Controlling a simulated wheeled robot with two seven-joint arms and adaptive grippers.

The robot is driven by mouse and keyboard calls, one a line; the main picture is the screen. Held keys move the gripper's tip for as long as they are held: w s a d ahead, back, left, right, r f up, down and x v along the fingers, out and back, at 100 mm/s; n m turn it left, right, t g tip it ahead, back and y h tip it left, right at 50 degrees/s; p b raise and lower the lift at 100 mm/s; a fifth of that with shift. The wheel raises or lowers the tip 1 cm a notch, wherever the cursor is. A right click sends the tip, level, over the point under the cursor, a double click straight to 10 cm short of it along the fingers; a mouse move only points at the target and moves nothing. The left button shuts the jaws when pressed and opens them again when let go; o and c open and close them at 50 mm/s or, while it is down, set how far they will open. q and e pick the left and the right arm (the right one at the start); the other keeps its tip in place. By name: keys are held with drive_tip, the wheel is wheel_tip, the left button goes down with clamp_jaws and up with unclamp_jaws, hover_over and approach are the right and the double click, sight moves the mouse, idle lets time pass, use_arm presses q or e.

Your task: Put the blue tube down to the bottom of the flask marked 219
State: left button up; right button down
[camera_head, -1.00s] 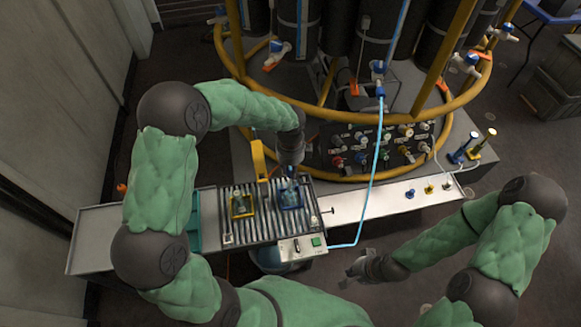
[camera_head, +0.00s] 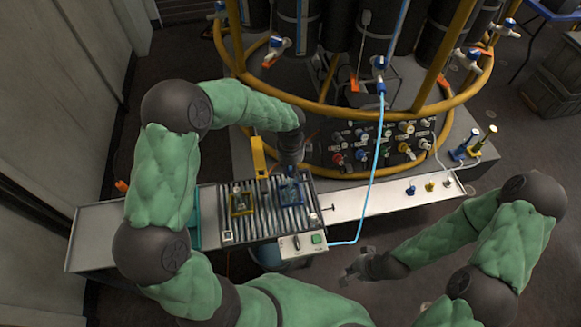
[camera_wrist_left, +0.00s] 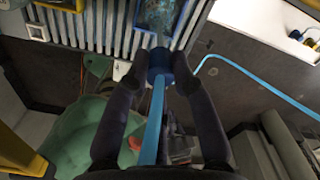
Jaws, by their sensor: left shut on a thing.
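My left gripper (camera_wrist_left: 163,82) is shut on the blue tube (camera_wrist_left: 153,125), which runs between its fingers. A dark blue collar (camera_wrist_left: 160,62) shows at the fingertips, just below a clear flask (camera_wrist_left: 160,12) in the left wrist view. In the head view my left gripper (camera_head: 290,168) is right over that flask (camera_head: 290,190), which sits in a blue frame on the ribbed rack. How deep the tube's end is cannot be seen. Another flask (camera_head: 241,203) stands in a yellow frame to the left. The number 219 is not readable. My right gripper (camera_head: 357,266) looks open and empty.
The ribbed rack (camera_head: 262,225) sits on a long white shelf (camera_head: 350,204). A control box (camera_head: 302,243) is at its front. Small coloured fittings (camera_head: 430,186) stand at right.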

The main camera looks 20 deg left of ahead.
use_arm(q)
drive_tip(key=shift+f+b, duration=0.85)
drive_tip(key=shift+f, duration=1.25)
drive_tip(key=o, duration=1)
drive_tip(key=shift+c, duration=0.2)
drive_tip(key=shift+o, duration=0.3)
drive_tip(key=o, duration=0.5)
